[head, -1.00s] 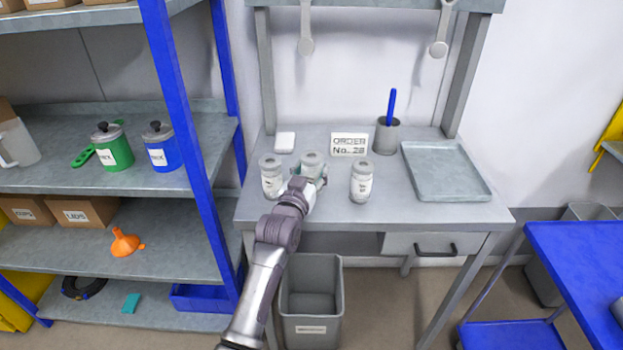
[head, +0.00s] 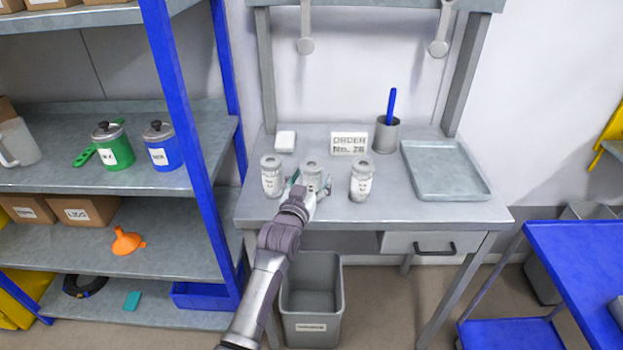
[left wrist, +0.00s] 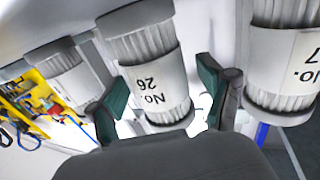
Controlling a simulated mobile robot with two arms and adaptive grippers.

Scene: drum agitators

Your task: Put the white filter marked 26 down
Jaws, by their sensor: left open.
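The white filter marked 26 (head: 311,172) stands upright on the grey workbench (head: 420,211), in the middle of a row of three similar white filters. In the left wrist view its label "No. 26" (left wrist: 155,85) shows upside down. My left gripper (head: 311,184) is open, with one teal finger on each side of this filter; small gaps show beside it. The fingers also show in the left wrist view (left wrist: 161,98). One filter (head: 271,177) stands to its left and another (head: 361,180) to its right. My right gripper is not in view.
An order card reading No. 28 (head: 349,143), a small white block (head: 285,141) and a grey cup with a blue stick (head: 386,137) stand behind. An empty grey tray (head: 445,170) lies at right. A grey bin (head: 312,300) is below the bench front.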

